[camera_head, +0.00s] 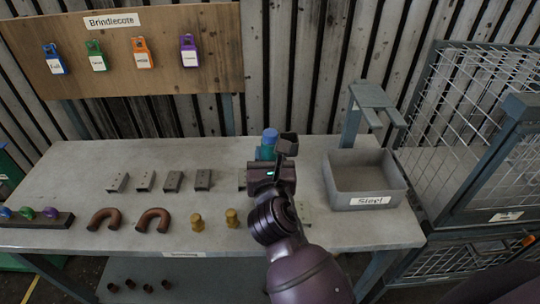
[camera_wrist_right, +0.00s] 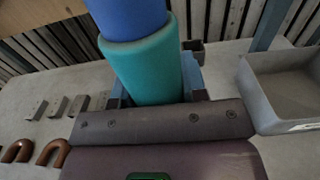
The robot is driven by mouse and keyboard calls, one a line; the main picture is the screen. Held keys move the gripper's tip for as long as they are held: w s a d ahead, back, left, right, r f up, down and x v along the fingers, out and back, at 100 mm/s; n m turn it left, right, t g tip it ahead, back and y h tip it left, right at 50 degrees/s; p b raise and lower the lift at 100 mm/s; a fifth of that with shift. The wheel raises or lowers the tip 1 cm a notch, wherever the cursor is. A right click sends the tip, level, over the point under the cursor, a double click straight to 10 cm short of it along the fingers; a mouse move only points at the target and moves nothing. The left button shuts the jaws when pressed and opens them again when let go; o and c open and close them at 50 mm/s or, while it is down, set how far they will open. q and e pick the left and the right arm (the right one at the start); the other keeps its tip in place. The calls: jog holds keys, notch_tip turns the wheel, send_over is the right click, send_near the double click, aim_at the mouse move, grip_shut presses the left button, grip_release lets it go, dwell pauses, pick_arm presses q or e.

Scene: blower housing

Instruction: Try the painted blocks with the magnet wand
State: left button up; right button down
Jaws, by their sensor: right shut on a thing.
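My right gripper (camera_head: 268,153) is shut on the magnet wand (camera_head: 270,137), above the bench just left of the bin. The wand's teal grip and blue top show large in the right wrist view (camera_wrist_right: 145,62); its lower end is hidden behind my gripper. Grey blocks lie in a row on the bench: one at the left (camera_head: 118,182), then a second (camera_head: 145,181), a third (camera_head: 172,181) and a fourth (camera_head: 203,180). Another pale piece (camera_head: 242,178) is partly hidden beside my gripper, and one more (camera_head: 305,212) shows right of my arm. My left gripper is out of view.
A grey bin (camera_head: 382,201) labelled "Steel" stands open at the bench's right. Two brown U-shaped pieces (camera_head: 104,219) and two brass pieces (camera_head: 231,218) lie near the front, left of my arm. A dark rack (camera_head: 38,220) holds coloured knobs. A wire cage (camera_head: 465,140) stands at right.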

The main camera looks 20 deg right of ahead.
aim_at(270, 131)
jog(key=shift+f, duration=0.4)
dwell(0.5)
dwell(0.3)
notch_tip(270, 131, up, 3)
jog(key=p, duration=0.3)
jog(key=shift+r+p, duration=0.4)
jog(key=shift+r, duration=1.9)
